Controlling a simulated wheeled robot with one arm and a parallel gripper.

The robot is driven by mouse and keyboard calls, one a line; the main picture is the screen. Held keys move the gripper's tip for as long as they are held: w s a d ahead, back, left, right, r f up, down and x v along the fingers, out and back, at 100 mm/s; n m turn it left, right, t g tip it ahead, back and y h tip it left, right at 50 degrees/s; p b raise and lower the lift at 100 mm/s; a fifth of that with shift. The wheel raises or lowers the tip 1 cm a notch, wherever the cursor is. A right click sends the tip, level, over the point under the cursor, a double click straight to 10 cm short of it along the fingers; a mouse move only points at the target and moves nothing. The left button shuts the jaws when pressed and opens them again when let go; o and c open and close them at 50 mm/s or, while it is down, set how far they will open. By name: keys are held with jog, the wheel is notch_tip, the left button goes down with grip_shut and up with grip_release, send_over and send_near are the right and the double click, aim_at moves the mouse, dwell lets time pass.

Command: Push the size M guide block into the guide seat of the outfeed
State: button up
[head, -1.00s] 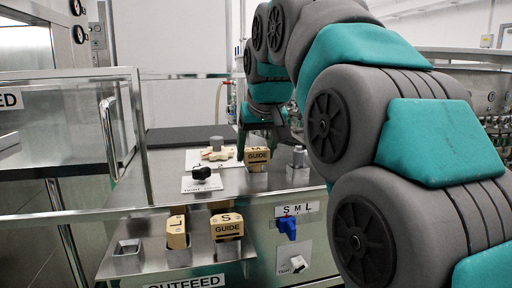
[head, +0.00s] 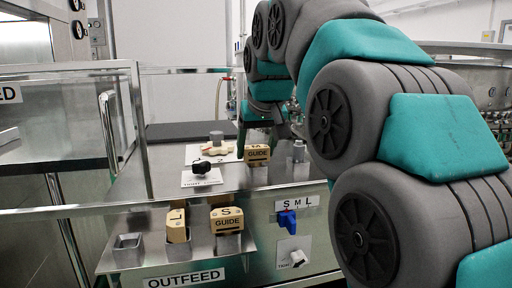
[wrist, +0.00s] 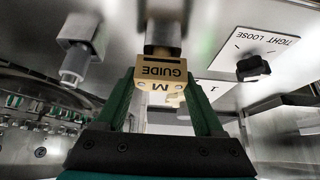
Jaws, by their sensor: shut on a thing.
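The size M guide block (head: 257,154) is wooden and marked GUIDE. It is upright at a grey metal seat (head: 258,175) on the upper deck. In the wrist view the block (wrist: 160,72) shows an M and GUIDE, upside down, against the grey seat (wrist: 162,33). My gripper (wrist: 163,88) is shut on the block, with one green finger on each side. In the head view my gripper (head: 264,138) is just behind and above it. How deep the block sits in the seat is hard to tell.
The lower OUTFEED shelf (head: 150,262) holds an empty grey holder (head: 127,251), an L block (head: 178,225) and an S block (head: 227,218) in holders. A black TIGHT/LOOSE knob (head: 202,167) is left of the seat; a metal post (head: 299,151) is to its right.

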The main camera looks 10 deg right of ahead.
jog(key=shift+f, duration=0.2)
jog(key=o, duration=1.4)
jog(key=shift+r, duration=0.1)
